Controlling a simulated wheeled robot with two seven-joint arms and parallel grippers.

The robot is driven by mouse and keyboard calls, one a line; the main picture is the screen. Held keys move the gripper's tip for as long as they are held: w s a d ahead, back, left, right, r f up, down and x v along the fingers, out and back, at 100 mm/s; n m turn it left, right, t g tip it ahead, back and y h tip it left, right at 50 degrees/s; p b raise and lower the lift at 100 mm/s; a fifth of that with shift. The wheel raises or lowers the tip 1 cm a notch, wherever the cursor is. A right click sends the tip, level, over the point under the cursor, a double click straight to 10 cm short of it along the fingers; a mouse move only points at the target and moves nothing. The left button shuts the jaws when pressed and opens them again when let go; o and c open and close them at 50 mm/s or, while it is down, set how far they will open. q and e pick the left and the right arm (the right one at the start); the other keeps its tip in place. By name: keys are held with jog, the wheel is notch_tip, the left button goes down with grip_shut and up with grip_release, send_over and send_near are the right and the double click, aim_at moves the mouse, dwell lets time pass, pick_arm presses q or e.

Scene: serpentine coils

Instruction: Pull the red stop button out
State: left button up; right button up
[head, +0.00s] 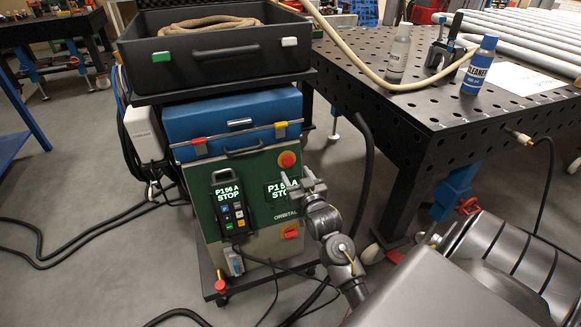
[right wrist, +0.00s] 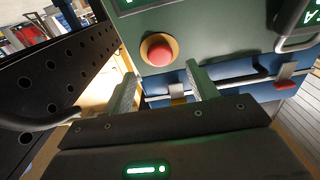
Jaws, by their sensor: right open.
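The red stop button (head: 287,159) is a round red knob on a yellow-orange ring, at the upper right of the green front panel (head: 257,175) of the cart unit. In the right wrist view the button (right wrist: 159,49) shows beyond the fingertips, between the lines of the two fingers. My right gripper (head: 299,182) is just below and right of the button in the head view. Its fingers (right wrist: 161,75) are open, with nothing between them and apart from the button. My left gripper is not in view.
A handheld pendant (head: 229,204) hangs on the panel, left of a lit display. A red rotary switch (head: 291,232) is lower on the panel. The blue case (head: 232,117) and black tray (head: 213,66) are above. A perforated black table (head: 440,101) stands right; cables lie on the floor.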

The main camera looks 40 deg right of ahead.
aim_at(289, 162)
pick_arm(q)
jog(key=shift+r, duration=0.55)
pick_arm(e)
jog(key=shift+x, duration=2.7)
